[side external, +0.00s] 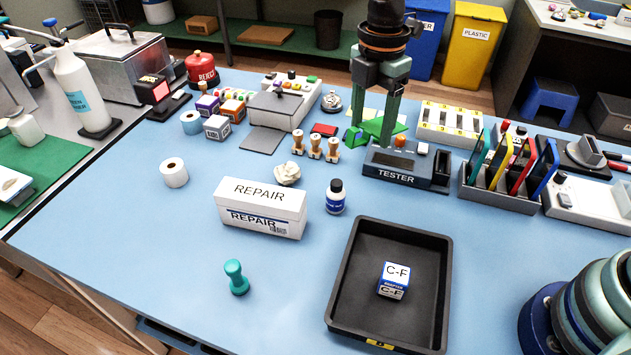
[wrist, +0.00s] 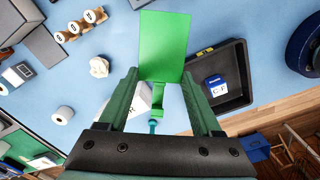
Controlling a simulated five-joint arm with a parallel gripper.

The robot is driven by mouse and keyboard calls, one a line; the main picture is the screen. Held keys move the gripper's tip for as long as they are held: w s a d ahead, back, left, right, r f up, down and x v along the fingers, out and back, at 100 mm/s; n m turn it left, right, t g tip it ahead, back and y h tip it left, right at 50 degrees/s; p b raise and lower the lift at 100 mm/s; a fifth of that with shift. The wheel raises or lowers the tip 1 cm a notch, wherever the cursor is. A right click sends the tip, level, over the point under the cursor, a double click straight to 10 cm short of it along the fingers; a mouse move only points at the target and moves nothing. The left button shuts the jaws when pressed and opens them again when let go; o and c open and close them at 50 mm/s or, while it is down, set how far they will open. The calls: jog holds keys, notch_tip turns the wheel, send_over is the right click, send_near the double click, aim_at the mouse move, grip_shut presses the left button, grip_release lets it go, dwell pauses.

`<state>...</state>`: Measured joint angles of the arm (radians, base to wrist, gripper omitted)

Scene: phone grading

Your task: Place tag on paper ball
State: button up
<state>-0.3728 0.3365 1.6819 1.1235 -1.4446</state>
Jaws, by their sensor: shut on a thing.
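My gripper (side external: 373,137) is at the back of the bench, pointing down, behind the tester. In the wrist view, my gripper (wrist: 158,88) is shut on a green tag (wrist: 161,45), whose flat panel sticks out beyond the fingertips. The green tag (side external: 385,129) also shows beside the fingers in the side view. The crumpled white paper ball (side external: 287,173) lies on the blue bench, left of and nearer than my gripper, just behind the REPAIR box. The paper ball (wrist: 99,67) is left of the tag in the wrist view, apart from it.
The REPAIR box (side external: 262,208), a small bottle (side external: 336,198) and wooden stamps (side external: 315,147) stand around the paper ball. The tester (side external: 400,176) is in front of my gripper. A black tray (side external: 345,290) holds a C-F box (side external: 394,281). The front left bench is mostly clear.

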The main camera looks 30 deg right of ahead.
notch_tip(320, 180, up, 2)
jog(key=shift+d+r+m, duration=0.25)
jog(key=shift+m, duration=0.05)
jog(key=s+d+f+m, duration=0.1)
jog(key=s+d+m, duration=0.2)
jog(key=d+m, duration=0.6)
jog(key=s+d+f+m, duration=0.1)
jog(key=s+d+m, duration=0.4)
jog(key=m, duration=0.6)
jog(key=w+a+r+n+t+y, duration=0.2)
jog(key=w+a+t, duration=0.75)
jog(key=w, duration=0.65)
jog(key=w+a+r+n+t+y, duration=0.2)
jog(key=a+r+y, duration=0.15)
jog(key=a, duration=0.35)
jog(key=w+a+r+n+t+y, duration=0.1)
jog(key=a+r+t+y, duration=0.15)
jog(key=a+r, duration=0.4)
jog(key=shift+h, duration=0.5)
jog(key=f, duration=0.6)
jog(key=a+f, duration=0.1)
jog(key=f, duration=1.3)
jog(key=shift+w+a+f, duration=0.15)
jog(key=shift+w+f, duration=0.05)
jog(key=shift+f, duration=0.05)
